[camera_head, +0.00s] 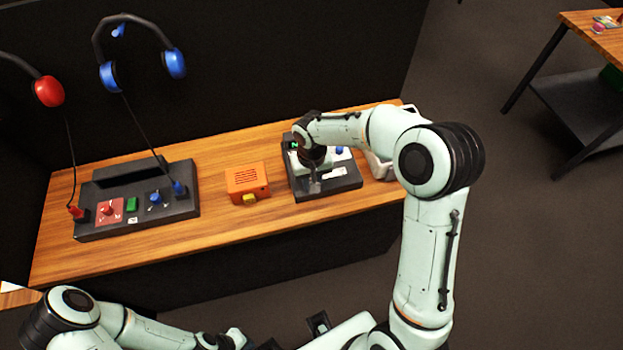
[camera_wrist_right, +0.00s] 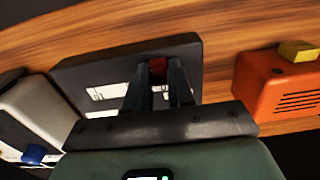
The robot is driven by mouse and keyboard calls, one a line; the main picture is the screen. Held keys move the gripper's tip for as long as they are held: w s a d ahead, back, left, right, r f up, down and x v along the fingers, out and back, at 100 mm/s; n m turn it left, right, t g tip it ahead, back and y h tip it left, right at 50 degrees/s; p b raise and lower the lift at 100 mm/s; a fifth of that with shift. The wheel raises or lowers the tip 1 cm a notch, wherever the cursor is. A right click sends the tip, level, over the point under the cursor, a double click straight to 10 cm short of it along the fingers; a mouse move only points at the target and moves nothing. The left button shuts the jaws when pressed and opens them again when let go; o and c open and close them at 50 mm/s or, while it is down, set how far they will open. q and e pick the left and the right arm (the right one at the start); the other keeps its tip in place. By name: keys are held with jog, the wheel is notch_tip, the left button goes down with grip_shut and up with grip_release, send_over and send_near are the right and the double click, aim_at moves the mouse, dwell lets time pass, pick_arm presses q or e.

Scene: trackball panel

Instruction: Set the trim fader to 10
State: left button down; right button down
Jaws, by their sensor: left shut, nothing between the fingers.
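The dark control panel (camera_head: 335,190) lies on the wooden bench in the head view, partly hidden by my right arm. My right gripper (camera_head: 314,186) points down over the panel. In the right wrist view its two fingers (camera_wrist_right: 157,82) stand on either side of a small red cap (camera_wrist_right: 157,66) on the panel; whether they grip it is unclear. My left gripper (camera_head: 318,322) is low in the head view, away from the bench, shut and empty.
An orange box (camera_head: 247,182) with a yellow button stands left of the panel. Farther left is a larger dark console (camera_head: 138,200) with plugs and headphones (camera_head: 140,55) above. A pale device (camera_head: 378,168) stands right of the panel, partly behind my arm.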

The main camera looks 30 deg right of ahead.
aim_at(346, 179)
jog(key=d, duration=0.3)
jog(key=s+d, duration=0.1)
jog(key=d, duration=0.2)
jog(key=s+d, duration=0.1)
jog(key=d, duration=0.2)
jog(key=shift+s+d, duration=0.15)
jog(key=shift+d, duration=0.25)
jog(key=c, duration=1)
grip_release()
jog(key=shift+o, duration=0.2)
jog(key=shift+r, duration=0.1)
pick_arm(q)
jog(key=shift+w+r+p, duration=0.5)
jog(key=shift+r+p, duration=0.1)
jog(key=shift+r, duration=0.2)
pick_arm(e)
notch_tip(346, 179, up, 13)
jog(key=shift+r, duration=0.15)
